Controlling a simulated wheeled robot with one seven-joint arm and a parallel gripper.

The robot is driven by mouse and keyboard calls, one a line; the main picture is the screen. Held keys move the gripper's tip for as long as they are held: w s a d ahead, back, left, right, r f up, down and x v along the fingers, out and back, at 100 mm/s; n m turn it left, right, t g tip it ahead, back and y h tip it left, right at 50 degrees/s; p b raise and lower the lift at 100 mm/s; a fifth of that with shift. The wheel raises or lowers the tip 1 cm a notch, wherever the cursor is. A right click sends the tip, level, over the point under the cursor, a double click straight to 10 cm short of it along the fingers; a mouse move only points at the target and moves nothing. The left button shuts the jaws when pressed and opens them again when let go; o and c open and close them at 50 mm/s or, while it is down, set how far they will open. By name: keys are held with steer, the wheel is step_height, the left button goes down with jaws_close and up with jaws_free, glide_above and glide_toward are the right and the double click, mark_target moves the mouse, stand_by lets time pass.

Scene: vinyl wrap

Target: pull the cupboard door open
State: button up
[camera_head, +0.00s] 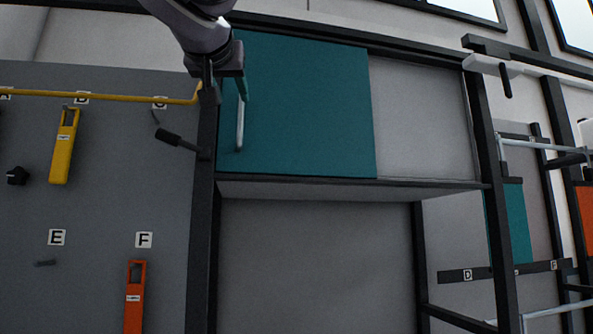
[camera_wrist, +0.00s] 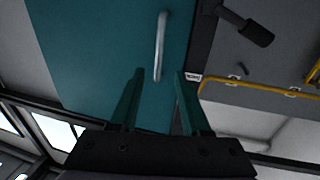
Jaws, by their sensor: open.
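The teal cupboard door (camera_head: 310,110) covers the left part of the upper cupboard and looks closed. Its pale vertical bar handle (camera_head: 239,128) is near the door's left edge. In the wrist view the door (camera_wrist: 95,50) fills the upper left, and the handle (camera_wrist: 161,45) stands ahead of the fingers. My gripper (camera_head: 226,85) is at the door's upper left, by the handle's upper end. In the wrist view my gripper's two teal fingers (camera_wrist: 159,73) are apart, with the handle's near end showing in line with the gap. I cannot tell whether they touch it.
A dark post (camera_head: 205,220) runs down the cupboard's left side, with a black lever (camera_head: 178,140) beside it. A yellow rail (camera_head: 120,94) crosses the grey panel, where yellow and orange tools hang. A pale panel (camera_head: 420,120) is right of the door. An open bay lies below.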

mark_target(240, 114)
steer(key=w, duration=1)
steer(key=shift+w+a, duration=0.15)
steer(key=shift+w, duration=0.1)
steer(key=shift+c, duration=0.4)
jaws_close()
stand_by(0.6)
